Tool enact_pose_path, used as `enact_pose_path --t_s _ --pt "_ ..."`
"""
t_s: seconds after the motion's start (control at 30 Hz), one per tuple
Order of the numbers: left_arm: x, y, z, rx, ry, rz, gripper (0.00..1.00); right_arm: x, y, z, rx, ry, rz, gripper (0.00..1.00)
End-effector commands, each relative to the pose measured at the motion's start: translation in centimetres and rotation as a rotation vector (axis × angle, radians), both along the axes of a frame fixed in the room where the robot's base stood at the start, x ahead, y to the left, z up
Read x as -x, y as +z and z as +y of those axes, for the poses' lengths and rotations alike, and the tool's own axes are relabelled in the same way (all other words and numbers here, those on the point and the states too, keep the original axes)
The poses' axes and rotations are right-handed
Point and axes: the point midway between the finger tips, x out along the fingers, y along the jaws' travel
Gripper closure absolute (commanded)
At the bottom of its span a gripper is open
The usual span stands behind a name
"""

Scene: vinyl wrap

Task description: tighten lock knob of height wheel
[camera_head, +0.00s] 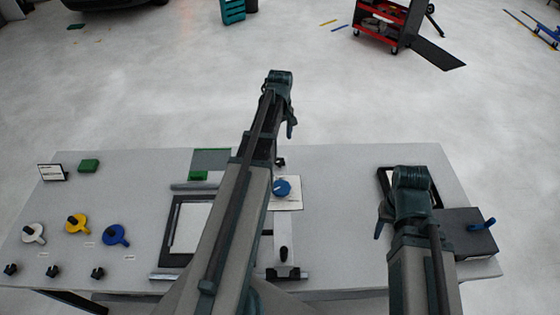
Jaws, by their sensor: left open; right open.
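A blue round knob or wheel (282,187) sits on a white plate (291,203) just right of my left arm, near the middle of the table. A small black knob (285,271) sits on a grey bar at the front of the same device. Which one is the lock knob I cannot tell. My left gripper (290,128) is open, at the end of my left arm beyond the table's back edge, apart from the blue knob. My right gripper (381,225) is open over the right part of the table, mostly hidden by its own wrist. My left arm covers part of the device.
White (34,233), yellow (76,224) and blue (115,235) handled discs lie at left with several small black knobs. A black-framed panel (170,238) lies left of my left arm. A dark box (460,240) with a blue handle (482,224) stands at right.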

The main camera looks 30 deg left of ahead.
Motion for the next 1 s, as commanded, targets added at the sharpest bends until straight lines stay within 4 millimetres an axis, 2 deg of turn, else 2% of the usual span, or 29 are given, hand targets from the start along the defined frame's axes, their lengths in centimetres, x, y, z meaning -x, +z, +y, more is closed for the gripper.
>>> enact_pose_path --t_s 0.03,0.7,0.83,1.0 --pt "0.0 -1.3 0.0 0.0 0.0 0.0 0.22 0.0 -1.3 0.0 0.001 0.004 0.0 0.5" --pt "0.0 -10.6 0.0 0.0 -0.001 0.0 0.22 -0.1 -10.6 0.0 0.0 0.018 -0.002 0.5" --pt "0.0 -11.6 0.0 0.0 -0.001 0.0 0.22 -0.1 -11.6 0.0 0.001 0.018 -0.003 0.5" --pt "0.0 -11.8 0.0 0.0 -0.001 0.0 0.22 -0.1 -11.8 0.0 0.001 0.019 -0.004 0.5"
